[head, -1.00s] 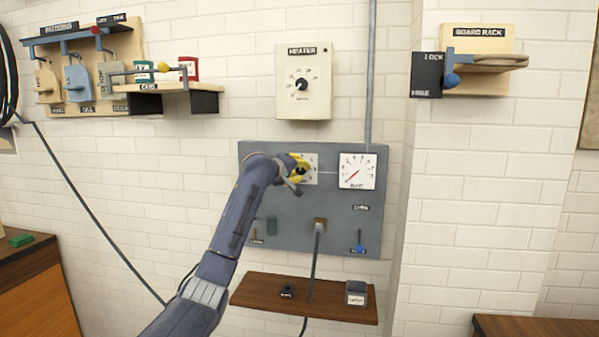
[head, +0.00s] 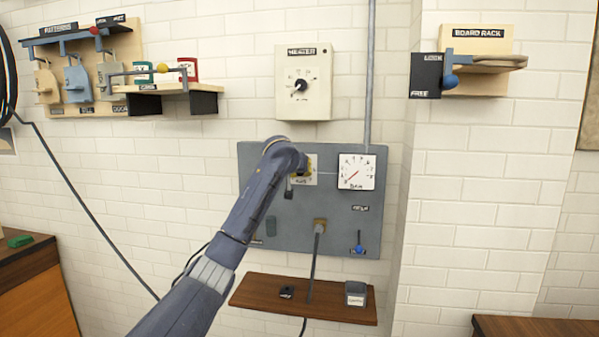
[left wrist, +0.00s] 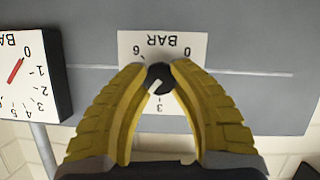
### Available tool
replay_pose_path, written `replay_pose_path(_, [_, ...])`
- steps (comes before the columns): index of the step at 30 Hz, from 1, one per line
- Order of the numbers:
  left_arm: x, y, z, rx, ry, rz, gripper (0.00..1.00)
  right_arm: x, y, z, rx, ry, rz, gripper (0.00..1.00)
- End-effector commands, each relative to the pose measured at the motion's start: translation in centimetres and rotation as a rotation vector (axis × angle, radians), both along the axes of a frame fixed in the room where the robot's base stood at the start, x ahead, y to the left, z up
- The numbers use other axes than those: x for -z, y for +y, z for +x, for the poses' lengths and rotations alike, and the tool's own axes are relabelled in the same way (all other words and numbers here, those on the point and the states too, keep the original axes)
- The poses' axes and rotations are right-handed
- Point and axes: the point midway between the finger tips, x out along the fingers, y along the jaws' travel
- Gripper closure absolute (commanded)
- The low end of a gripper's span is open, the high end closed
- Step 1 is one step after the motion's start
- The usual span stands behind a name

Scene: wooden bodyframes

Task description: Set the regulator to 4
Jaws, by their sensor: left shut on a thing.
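The regulator knob (left wrist: 159,77) is black with a white pointer, on a white plate (left wrist: 125,44) marked BAR. In the left wrist view the plate is upside down, with 0 at upper right, 3 below and 6 at upper left. The pointer is tilted down-left, a little past 3 on the side toward 6; the marks there are behind a finger. My left gripper (left wrist: 160,70) is shut on the knob, a yellow finger on each side. In the head view my wrist hides the knob; the plate (head: 312,180) shows partly. My right gripper is not in view.
A gauge (head: 357,172) with a red needle near 0 is right of the regulator on the grey panel (head: 340,230). A heater box (head: 318,105) is above, a wooden shelf (head: 255,292) below. A cable plug (head: 319,226) sits low on the panel.

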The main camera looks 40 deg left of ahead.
Motion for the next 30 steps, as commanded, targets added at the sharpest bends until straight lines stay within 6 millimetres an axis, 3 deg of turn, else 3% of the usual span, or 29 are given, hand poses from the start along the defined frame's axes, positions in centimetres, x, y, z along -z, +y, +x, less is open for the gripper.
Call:
replay_pose_path(9, [-0.23, 0.11, -0.03, -0.003, 0.042, 0.098, 1.0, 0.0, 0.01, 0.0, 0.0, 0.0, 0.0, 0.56])
replay_pose_path(26, [-0.29, 0.09, -0.04, -0.002, 0.051, 0.118, 1.0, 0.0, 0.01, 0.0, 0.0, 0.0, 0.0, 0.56])
replay_pose_path(27, [-0.29, 0.1, -0.04, -0.002, 0.051, 0.118, 0.71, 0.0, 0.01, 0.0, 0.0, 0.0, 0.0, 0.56])
replay_pose_path(30, [-0.23, 0.06, -0.03, -0.002, 0.052, 0.119, 0.6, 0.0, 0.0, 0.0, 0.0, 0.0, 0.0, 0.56])
